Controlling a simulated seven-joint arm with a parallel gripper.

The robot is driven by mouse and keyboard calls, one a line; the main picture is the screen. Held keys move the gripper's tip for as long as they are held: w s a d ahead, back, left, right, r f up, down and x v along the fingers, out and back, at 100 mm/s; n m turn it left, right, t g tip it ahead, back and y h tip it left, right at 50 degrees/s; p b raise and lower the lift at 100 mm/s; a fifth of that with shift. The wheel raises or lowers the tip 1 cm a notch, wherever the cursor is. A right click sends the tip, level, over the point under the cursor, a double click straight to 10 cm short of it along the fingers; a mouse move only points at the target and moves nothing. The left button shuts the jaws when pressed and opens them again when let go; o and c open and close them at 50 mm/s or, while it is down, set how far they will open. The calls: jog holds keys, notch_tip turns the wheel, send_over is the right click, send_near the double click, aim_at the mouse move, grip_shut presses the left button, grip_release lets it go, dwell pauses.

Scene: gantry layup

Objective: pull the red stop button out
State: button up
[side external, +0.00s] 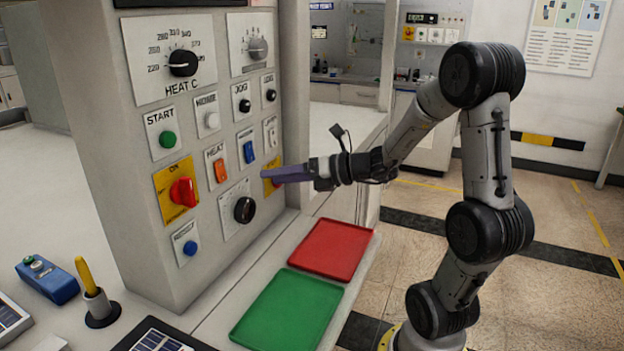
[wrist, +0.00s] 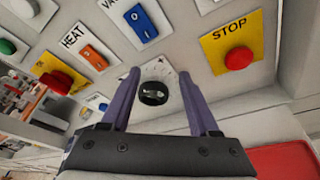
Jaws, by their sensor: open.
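The red stop button (wrist: 239,58) is a round red knob on a yellow plate marked STOP (wrist: 218,60), in the upper right of the wrist view. In the side external view its yellow plate (side external: 268,188) is mostly behind my gripper's fingers, and the button is largely hidden. My gripper (wrist: 160,78) is open and empty, with two purple fingers pointing at the panel. In the wrist view the button lies to the right of both fingers, outside the gap. A black dial knob (wrist: 153,93) shows between the fingers.
The panel (side external: 130,215) carries several other controls: a red rotary switch (side external: 183,191), an orange rocker (side external: 220,170), a blue rocker (side external: 249,152) and a green START button (side external: 167,139). Red (side external: 332,248) and green (side external: 287,310) trays lie on the ledge below.

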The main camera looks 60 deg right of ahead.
jog(key=s+d+f+m+h, duration=0.3)
jog(key=d+f+m+h, duration=0.1)
jog(key=d, duration=0.5)
jog(key=x, duration=0.7)
jog(key=shift+f, duration=0.15)
jog(key=shift+a, duration=0.1)
jog(key=shift+c, duration=0.3)
grip_shut()
jog(key=shift+s, duration=0.7)
jog(key=shift+o, duration=2)
grip_release()
